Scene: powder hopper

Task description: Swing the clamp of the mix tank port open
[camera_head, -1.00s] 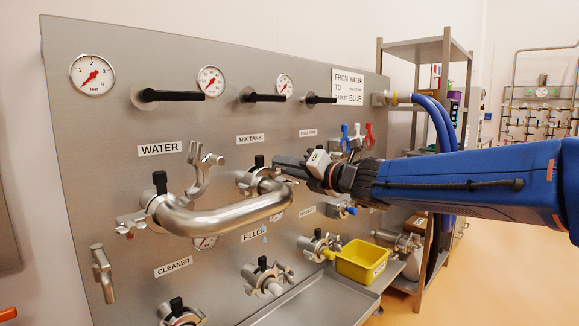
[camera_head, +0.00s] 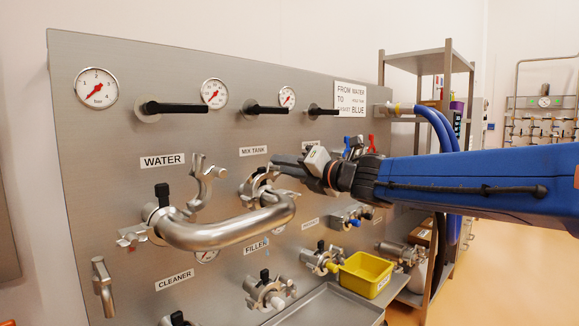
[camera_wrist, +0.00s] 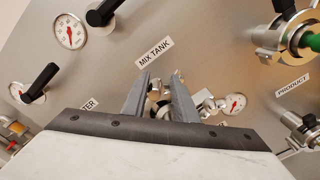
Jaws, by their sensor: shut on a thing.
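The mix tank port (camera_head: 246,199) is on the steel panel under the MIX TANK label, at the end of a bent steel pipe (camera_head: 220,234) that runs from the water port. Its metal clamp (camera_head: 256,180) shows as a curved piece beside my fingertips. My gripper (camera_head: 276,161) comes in from the right with its fingers at this clamp. In the wrist view my gripper (camera_wrist: 160,88) has a small gap between its fingers, with metal parts of the port between and behind them. It is shut on the clamp; the exact contact is partly hidden by the fingers.
The water port's clamp (camera_head: 200,180) stands swung up beside the pipe. Black valve handles (camera_head: 178,107) stick out above the ports. The filler port (camera_head: 268,290) and a yellow bin (camera_head: 365,273) are below. A steel rack (camera_head: 445,60) with blue hoses stands to the right.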

